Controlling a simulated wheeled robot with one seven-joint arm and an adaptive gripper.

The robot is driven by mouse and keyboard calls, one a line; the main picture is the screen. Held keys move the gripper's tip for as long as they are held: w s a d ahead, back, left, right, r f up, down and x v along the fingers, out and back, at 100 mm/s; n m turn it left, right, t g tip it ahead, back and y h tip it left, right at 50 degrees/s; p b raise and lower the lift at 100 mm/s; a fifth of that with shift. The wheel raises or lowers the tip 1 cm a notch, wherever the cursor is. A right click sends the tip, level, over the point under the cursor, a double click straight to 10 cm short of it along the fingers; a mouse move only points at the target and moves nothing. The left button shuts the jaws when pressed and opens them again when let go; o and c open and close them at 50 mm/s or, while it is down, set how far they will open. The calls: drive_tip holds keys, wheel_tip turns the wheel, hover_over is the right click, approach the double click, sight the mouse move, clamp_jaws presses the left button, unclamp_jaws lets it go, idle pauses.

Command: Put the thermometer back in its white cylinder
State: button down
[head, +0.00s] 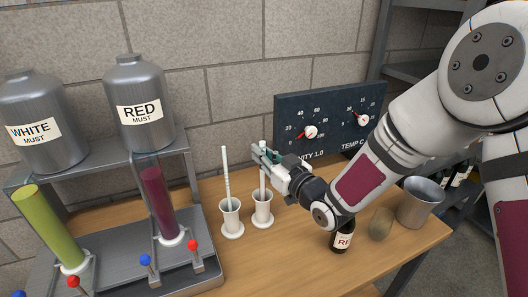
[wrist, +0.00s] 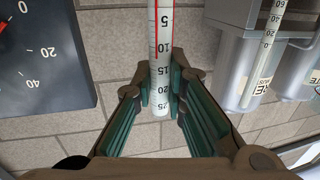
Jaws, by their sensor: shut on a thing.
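My gripper (head: 264,154) is shut on the thermometer (head: 262,180), a thin white stick held upright. In the wrist view the thermometer (wrist: 162,40) shows a red line and a number scale between the green finger pads (wrist: 161,92). Its lower end appears to be in the mouth of the right white cylinder (head: 262,212); how deep it sits is hidden. The left white cylinder (head: 231,220) stands close beside it and holds another pale scaled stick (head: 226,170), which also shows in the wrist view (wrist: 264,55).
A dark board with two dials (head: 330,116) stands behind my gripper. Steel tanks (head: 140,85) and a stand with green and red tubes (head: 48,228) are at left. A dark bottle (head: 342,236), a cork-coloured object (head: 381,224) and a metal cup (head: 419,203) stand at right.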

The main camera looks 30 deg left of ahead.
drive_tip(key=shift+f, duration=0.2)
drive_tip(key=c, duration=1.5)
unclamp_jaws()
drive_tip(key=shift+c, duration=0.2)
drive_tip(key=v, duration=1.2)
drive_tip(key=shift+r, duration=0.1)
